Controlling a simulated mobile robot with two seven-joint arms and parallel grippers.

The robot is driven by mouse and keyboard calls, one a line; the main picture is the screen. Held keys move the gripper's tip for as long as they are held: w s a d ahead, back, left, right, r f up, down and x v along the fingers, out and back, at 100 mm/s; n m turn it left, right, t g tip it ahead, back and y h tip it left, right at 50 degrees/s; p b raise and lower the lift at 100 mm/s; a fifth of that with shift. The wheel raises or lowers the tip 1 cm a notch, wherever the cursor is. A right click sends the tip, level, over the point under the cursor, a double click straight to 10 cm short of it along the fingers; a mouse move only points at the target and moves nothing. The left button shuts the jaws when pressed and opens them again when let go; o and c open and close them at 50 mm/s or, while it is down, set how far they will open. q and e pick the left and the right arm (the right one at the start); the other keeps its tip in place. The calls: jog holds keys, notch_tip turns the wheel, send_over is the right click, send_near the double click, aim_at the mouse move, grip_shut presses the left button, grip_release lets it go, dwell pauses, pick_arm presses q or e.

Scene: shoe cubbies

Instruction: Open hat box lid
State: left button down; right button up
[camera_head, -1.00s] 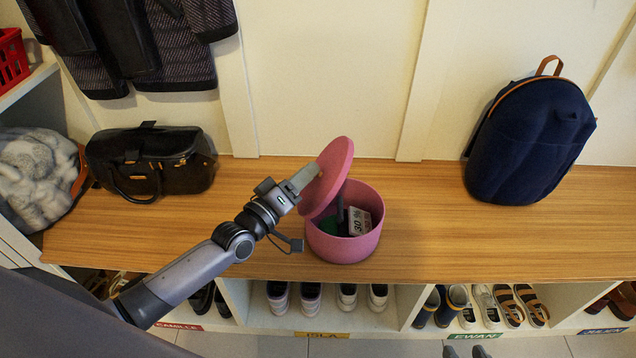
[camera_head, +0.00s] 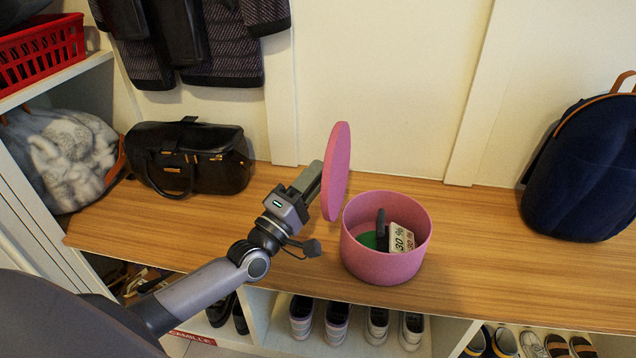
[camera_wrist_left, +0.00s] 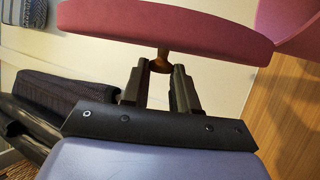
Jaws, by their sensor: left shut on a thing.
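The pink hat box (camera_head: 385,262) stands open on the wooden bench, with cards, a dark item and something green inside. Its round pink lid (camera_head: 338,172) is off and held nearly vertical, to the left of the box and a little above the bench. My left gripper (camera_head: 316,182) is on the left side of the lid. In the left wrist view its fingers (camera_wrist_left: 160,70) are shut on a small brown knob (camera_wrist_left: 161,60) on the lid (camera_wrist_left: 165,18). Part of the box (camera_wrist_left: 297,28) shows at the upper right there. My right gripper is not in view.
A black handbag (camera_head: 190,160) sits on the bench (camera_head: 480,220) at the left, and a navy backpack (camera_head: 585,170) at the right. Bare bench lies between box and backpack. Shoes (camera_head: 335,318) fill the cubbies below. A red basket (camera_head: 40,55) is at upper left.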

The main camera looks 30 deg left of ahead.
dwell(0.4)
pick_arm(q)
jog(key=c, duration=0.9)
grip_release()
jog(key=p+v, duration=0.1)
jog(key=v, duration=0.6)
jog(key=shift+s+f, duration=0.1)
